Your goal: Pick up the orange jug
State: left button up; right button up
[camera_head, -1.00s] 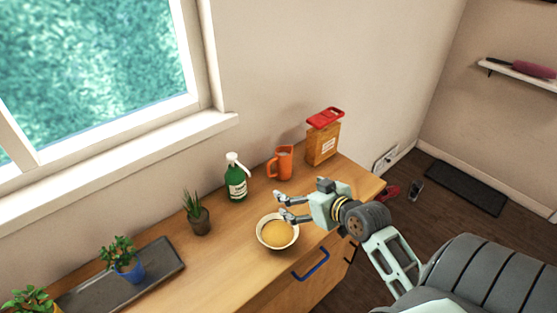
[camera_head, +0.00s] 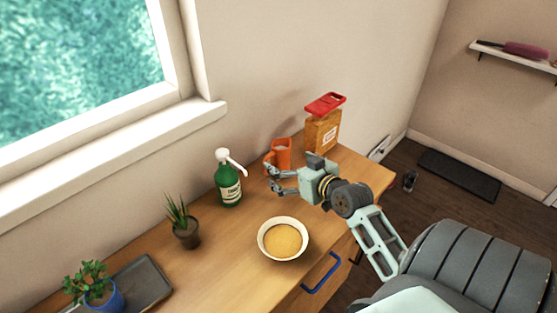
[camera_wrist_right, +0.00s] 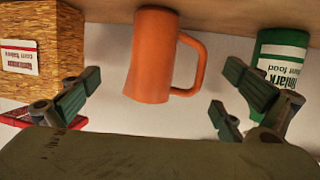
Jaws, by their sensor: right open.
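The orange jug (camera_head: 283,153) stands on the wooden counter near the wall, between the green bottle and the orange-brown box. My right gripper (camera_head: 270,180) is open and empty, in front of the jug in the head view and partly covering its lower part. In the right wrist view the jug (camera_wrist_right: 152,58) appears upside down, between the two spread fingers (camera_wrist_right: 155,98) and apart from both. Its handle (camera_wrist_right: 193,62) points right in that view. My left gripper is not in view.
The green pump bottle (camera_head: 228,180) stands left of the jug, and the box (camera_head: 322,133) with a red top (camera_head: 326,103) stands right. A bowl (camera_head: 282,239) sits nearer on the counter. A potted plant (camera_head: 185,231) and a dark tray (camera_head: 146,283) are farther left.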

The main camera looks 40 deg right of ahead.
aim_at(283, 161)
jog(key=shift+w, duration=0.8)
jog(key=p+x, duration=0.1)
jog(key=x, duration=0.3)
jog(key=shift+w+f, duration=0.15)
jog(key=shift+f, duration=0.05)
jog(key=shift+r, duration=0.1)
jog(key=c, duration=1.6)
notch_tip(283, 161, up, 10)
jog(key=shift+r, duration=0.1)
